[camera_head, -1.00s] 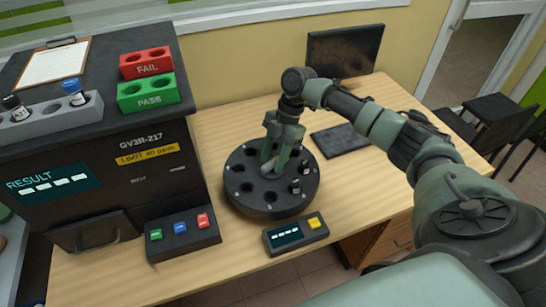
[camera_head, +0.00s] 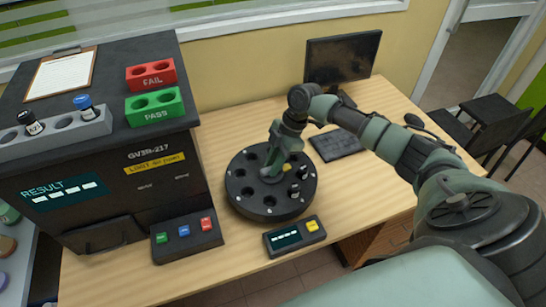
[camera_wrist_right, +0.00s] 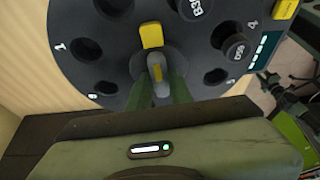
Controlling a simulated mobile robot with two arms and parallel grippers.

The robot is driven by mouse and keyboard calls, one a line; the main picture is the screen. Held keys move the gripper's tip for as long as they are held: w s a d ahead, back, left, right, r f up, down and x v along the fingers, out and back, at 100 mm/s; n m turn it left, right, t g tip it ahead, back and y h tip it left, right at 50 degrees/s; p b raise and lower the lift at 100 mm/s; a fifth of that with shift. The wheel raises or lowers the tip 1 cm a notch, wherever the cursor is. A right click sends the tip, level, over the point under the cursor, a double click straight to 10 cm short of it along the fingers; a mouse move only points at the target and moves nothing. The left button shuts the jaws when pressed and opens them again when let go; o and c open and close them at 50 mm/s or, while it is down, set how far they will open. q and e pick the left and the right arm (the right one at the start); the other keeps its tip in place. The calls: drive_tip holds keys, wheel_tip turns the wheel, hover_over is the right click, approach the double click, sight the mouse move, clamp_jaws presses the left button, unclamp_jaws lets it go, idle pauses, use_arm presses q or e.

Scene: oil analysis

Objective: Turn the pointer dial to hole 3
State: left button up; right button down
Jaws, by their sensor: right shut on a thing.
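The black round dial plate (camera_head: 240,197) stands on the desk, with numbered holes around its rim. In the right wrist view its pointer has a yellow tip (camera_wrist_right: 151,36) and a raised grip (camera_wrist_right: 158,70) at the centre. My right gripper (camera_head: 271,170) is over the plate's centre, its fingers (camera_wrist_right: 160,88) shut on this grip. The yellow tip points roughly between two neighbouring holes, one empty (camera_wrist_right: 118,6) and one with a black-capped vial (camera_wrist_right: 190,8). Another capped vial (camera_wrist_right: 236,48) sits by number 4. My left gripper is not in view.
A small display box with a yellow button (camera_head: 295,236) stands in front of the plate. The analyser (camera_head: 120,165) with its button panel (camera_head: 187,240) is on the left. A keyboard (camera_head: 337,145) and monitor (camera_head: 343,58) stand behind right.

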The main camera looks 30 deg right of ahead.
sight(283, 172)
drive_tip(key=m+p, duration=0.1)
drive_tip(key=p, duration=0.1)
drive_tip(key=m+t+p, duration=0.1)
drive_tip(key=m+p, duration=0.1)
drive_tip(key=shift+r+m+t, duration=0.3)
drive_tip(key=shift+f+m+t+h+p, duration=0.15)
drive_tip(key=shift+m+t+h+p, duration=0.15)
drive_tip(key=shift+m+p, duration=0.5)
drive_tip(key=c, duration=1.3)
unclamp_jaws()
drive_tip(key=shift+a, duration=0.1)
drive_tip(key=shift+s, duration=0.1)
drive_tip(key=b+v, duration=0.1)
drive_tip(key=v, duration=0.6)
drive_tip(key=shift+r, duration=0.35)
